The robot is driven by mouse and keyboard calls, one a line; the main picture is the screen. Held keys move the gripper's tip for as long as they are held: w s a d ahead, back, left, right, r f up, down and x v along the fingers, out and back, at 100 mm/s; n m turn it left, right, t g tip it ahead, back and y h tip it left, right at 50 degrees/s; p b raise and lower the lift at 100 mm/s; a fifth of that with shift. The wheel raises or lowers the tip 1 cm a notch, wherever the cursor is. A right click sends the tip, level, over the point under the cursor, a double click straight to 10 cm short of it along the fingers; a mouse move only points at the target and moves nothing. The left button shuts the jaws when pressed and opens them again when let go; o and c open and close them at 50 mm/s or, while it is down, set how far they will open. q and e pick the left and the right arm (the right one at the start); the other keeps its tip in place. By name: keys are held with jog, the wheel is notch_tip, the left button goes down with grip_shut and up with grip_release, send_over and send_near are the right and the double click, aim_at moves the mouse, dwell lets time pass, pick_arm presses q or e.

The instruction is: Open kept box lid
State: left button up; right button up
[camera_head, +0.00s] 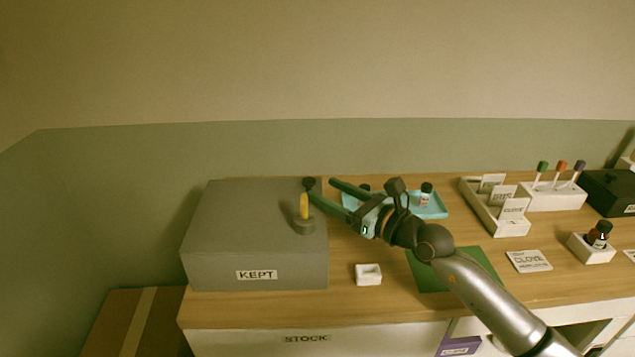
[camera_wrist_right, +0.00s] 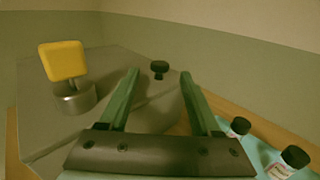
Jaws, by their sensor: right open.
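The grey kept box (camera_head: 255,280), labelled KEPT, stands at the left end of the table with its flat top closed. A yellow handle (camera_head: 304,206) on a round grey base sits on the right part of its top; it also shows in the wrist view (camera_wrist_right: 63,61). My right gripper (camera_head: 322,187) is open and empty at the box's right side. My left gripper is out of view.
A teal tray (camera_head: 432,209) with dark-capped bottles lies behind and under my right arm. A small white holder (camera_head: 368,274) and a green mat (camera_head: 432,277) lie in front. Card and tube racks (camera_head: 553,199) stand to the right. A wall is behind the table.

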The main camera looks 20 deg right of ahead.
aim_at(314, 184)
jog(key=shift+x, duration=1.8)
jog(key=shift+c, duration=0.2)
grip_shut()
